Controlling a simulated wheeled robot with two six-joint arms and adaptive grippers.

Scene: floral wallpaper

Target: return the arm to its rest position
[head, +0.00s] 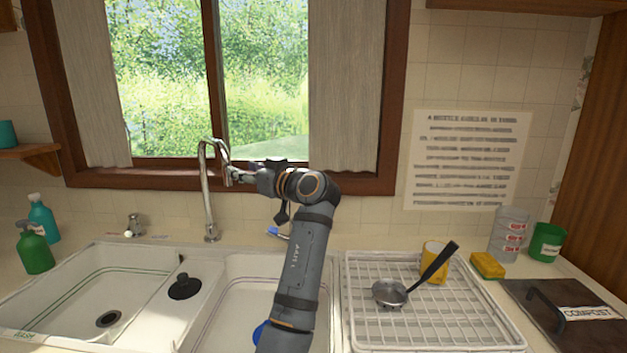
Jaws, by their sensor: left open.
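My left arm rises from the bottom centre, in front of the right sink basin, and bends left at its top. My left gripper (236,174) is at the end of it, beside the tap's spout, small and partly hidden by the wrist. It is open, and I see nothing held in it. I cannot tell whether it touches the tap (206,185). My right gripper is not in view.
The right basin (235,310) lies below my arm, with a blue item (259,333) partly hidden. A dish rack (440,325) at right holds a ladle (390,293) and a yellow mug (433,270). Bottles (36,250) stand left. The window (265,80) is behind.

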